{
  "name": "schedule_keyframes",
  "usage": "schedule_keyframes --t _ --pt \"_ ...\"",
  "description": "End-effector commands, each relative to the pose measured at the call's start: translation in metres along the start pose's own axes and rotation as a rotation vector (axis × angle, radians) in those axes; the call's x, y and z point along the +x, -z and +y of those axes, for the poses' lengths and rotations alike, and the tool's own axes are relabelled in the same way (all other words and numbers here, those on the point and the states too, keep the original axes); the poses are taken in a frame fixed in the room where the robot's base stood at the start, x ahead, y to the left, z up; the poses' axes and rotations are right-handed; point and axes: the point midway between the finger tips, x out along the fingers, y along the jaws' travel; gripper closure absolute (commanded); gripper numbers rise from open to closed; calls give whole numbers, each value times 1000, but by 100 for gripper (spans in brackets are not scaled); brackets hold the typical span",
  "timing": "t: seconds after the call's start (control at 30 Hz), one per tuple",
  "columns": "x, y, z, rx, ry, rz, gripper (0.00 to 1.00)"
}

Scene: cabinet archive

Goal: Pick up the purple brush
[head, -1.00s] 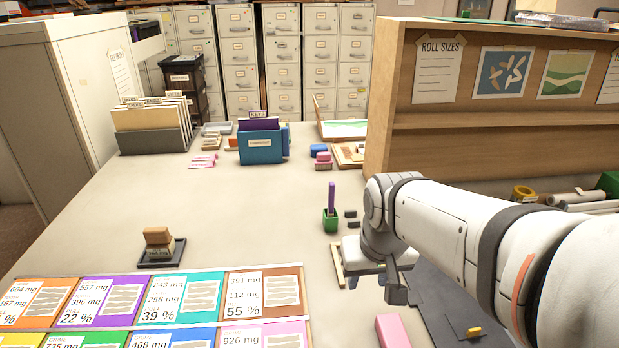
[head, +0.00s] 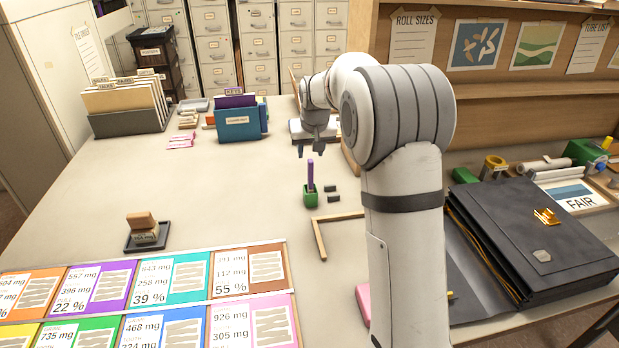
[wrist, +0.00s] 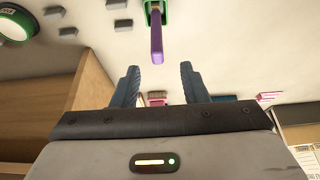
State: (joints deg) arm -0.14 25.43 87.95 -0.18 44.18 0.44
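The purple brush (head: 310,172) stands upright in a small green holder (head: 310,198) on the table; its lower part is hidden in the holder. My gripper (head: 311,151) is open and empty, just above and apparently behind the brush in the head view. In the wrist view, which looks upside down, the brush (wrist: 156,42) and green holder (wrist: 153,10) lie beyond the fingertips. The brush is roughly in line with the gap of my gripper (wrist: 158,72), not touching either finger.
A blue file box (head: 238,125) and pink erasers (head: 181,141) lie farther back left. Dark small blocks (head: 333,193) sit beside the holder. A stamp on a pad (head: 145,234) stands left. A wooden shelf (head: 480,97) and black briefcase (head: 530,240) bound the right side.

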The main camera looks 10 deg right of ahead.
Motion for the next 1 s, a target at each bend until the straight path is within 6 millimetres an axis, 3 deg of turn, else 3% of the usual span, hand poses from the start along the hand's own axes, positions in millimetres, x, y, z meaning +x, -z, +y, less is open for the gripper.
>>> schedule_keyframes --t 0.6,0.9,1.0 --pt "74 -3 2 -1 0 -1 60" --pt "79 -3 2 -2 1 1 60" --pt "79 -4 2 -2 1 1 68"
